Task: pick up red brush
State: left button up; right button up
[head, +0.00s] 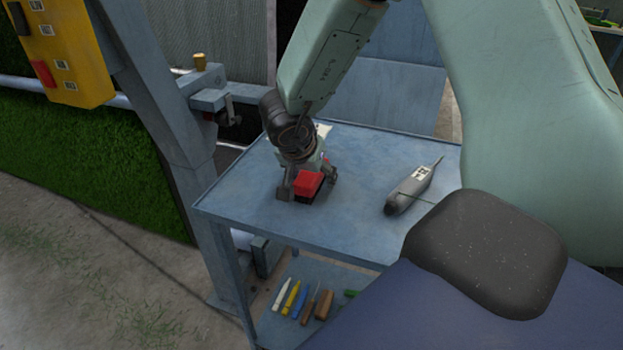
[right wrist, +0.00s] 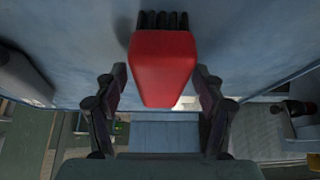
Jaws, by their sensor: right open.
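The red brush (head: 309,184) rests on the blue-grey table (head: 350,155), with its dark bristles low in the head view. In the right wrist view the brush (right wrist: 162,68) fills the upper middle, its dark bristles at the top. My right gripper (head: 308,190) reaches down over the brush with one finger on each side. In the right wrist view the fingers of my right gripper (right wrist: 160,100) stand apart, with visible gaps between them and the red body. My left gripper is not in view.
A grey tool with a white label (head: 408,190) lies on the table to the right of the brush. Several hand tools (head: 300,300) lie on the lower shelf. A yellow control box (head: 62,50) hangs on a post at left. The table's front left is clear.

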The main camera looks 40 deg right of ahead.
jog(key=shift+w+d+f+p, duration=0.1)
jog(key=shift+d+f+p, duration=0.1)
jog(key=shift+f+p, duration=0.1)
jog(key=shift+a, duration=0.2)
jog(key=shift+d, duration=0.15)
jog(key=shift+c, duration=1.3)
jog(key=c, duration=0.9)
